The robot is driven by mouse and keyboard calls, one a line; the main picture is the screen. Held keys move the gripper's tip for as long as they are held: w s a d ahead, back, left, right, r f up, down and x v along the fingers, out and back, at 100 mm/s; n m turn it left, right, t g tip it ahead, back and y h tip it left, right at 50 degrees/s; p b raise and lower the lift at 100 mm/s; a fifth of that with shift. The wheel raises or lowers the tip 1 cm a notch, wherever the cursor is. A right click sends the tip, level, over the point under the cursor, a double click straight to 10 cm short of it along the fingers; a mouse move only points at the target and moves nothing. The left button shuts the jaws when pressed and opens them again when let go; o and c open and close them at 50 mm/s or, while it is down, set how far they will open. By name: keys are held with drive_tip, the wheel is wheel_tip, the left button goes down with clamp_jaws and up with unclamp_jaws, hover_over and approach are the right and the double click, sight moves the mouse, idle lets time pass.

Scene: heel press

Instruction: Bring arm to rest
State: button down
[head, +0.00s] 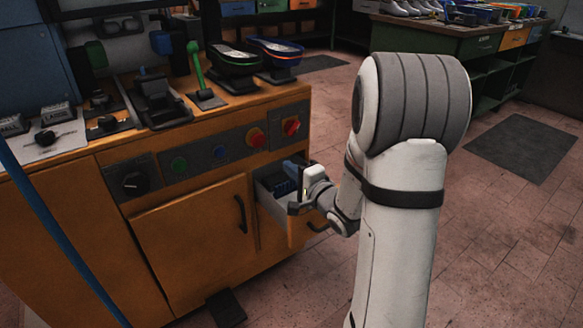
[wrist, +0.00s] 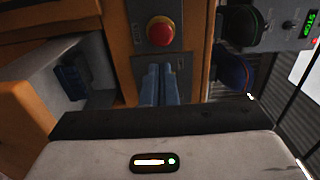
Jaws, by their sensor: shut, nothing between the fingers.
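My arm (head: 395,220) stands in the right half of the head view and bends left toward the front of the orange machine cabinet. My gripper (head: 290,164) is over or beside the open drawer, close to the cabinet front. In the wrist view its two blue fingers (wrist: 160,78) lie together with nothing between them. They point at the panel below a red button (wrist: 160,32); whether they touch it I cannot tell.
The drawer (head: 304,231) stands open with blue items (wrist: 72,76) inside. The cabinet (head: 195,235) carries knobs, a green lever (head: 199,68) and shoe forms on top. A green workbench (head: 430,42) stands behind. The floor (head: 500,250) at right is clear.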

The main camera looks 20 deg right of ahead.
drive_tip(key=shift+s, duration=0.2)
drive_tip(key=shift+r, duration=0.1)
drive_tip(key=s+d+r+n+g+h+p, duration=0.1)
drive_tip(key=s+r+n+g+h+p, duration=0.2)
drive_tip(key=r+p, duration=0.4)
drive_tip(key=s+r+n+g+h+p, duration=0.3)
drive_tip(key=r+p, duration=0.5)
drive_tip(key=s+a+r+n+g+p, duration=0.3)
drive_tip(key=s+r+p, duration=0.3)
drive_tip(key=s, duration=0.4)
drive_tip(key=s+a+r+n+g+p, duration=0.3)
drive_tip(key=s+r+n+g+p, duration=0.2)
drive_tip(key=s, duration=0.6)
wheel_tip(320, 180, up, 2)
drive_tip(key=shift+r+g+p, duration=0.1)
drive_tip(key=shift+g+p, duration=0.2)
drive_tip(key=shift+p, duration=0.4)
drive_tip(key=shift+a, duration=0.1)
